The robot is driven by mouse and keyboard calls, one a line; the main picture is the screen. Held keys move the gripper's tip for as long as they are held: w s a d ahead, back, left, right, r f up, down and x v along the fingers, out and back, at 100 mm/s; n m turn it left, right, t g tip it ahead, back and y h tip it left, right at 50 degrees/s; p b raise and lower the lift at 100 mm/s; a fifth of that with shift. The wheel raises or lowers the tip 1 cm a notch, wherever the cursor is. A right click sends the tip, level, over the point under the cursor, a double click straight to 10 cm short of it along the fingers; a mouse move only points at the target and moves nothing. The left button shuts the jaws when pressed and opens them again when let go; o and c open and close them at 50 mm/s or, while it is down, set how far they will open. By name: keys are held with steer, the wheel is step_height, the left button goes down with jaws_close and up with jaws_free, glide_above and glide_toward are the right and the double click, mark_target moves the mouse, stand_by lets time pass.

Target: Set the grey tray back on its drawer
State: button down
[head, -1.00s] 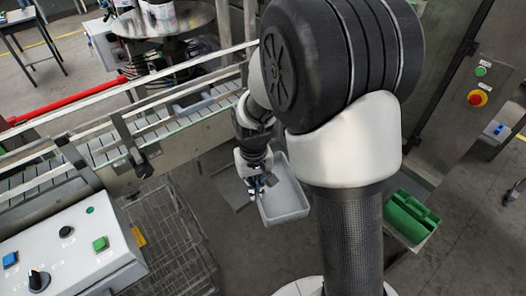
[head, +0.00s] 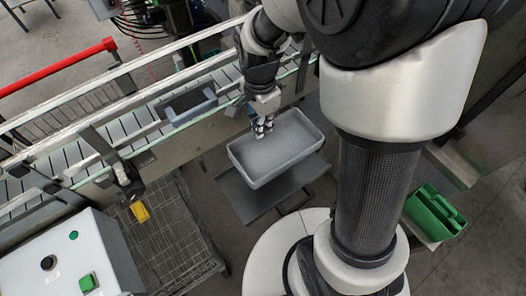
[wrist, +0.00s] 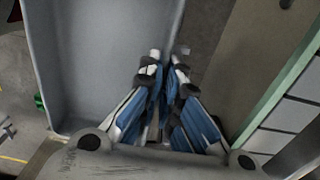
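The grey tray (head: 285,150) is a shallow, empty, rectangular tray beside the conveyor in the head view. My gripper (head: 262,130) is at its conveyor-side wall. In the wrist view, the fingers (wrist: 166,62) are nearly together on the rim of the tray (wrist: 100,60), so it looks shut on that wall. The tray appears roughly level and seems to hang above a flat dark grey plate, likely the drawer (head: 242,198). The plate shows past the tray's near side and is partly hidden by it. The exact gap between them cannot be told.
The conveyor (head: 150,128) runs close behind the tray, with a small blue-grey bin (head: 188,106) on it. A wire cage (head: 170,235) and control box (head: 75,265) stand left. A green caddy (head: 434,212) is at right.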

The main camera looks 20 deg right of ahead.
step_height(320, 180, down, 14)
steer(key=b, duration=0.4)
steer(key=shift+w+f, duration=0.1)
steer(key=shift+f, duration=0.15)
steer(key=shift+f+b, duration=0.25)
steer(key=shift+b, duration=0.05)
steer(key=c, duration=2.1)
jaws_free()
steer(key=shift+r, duration=0.2)
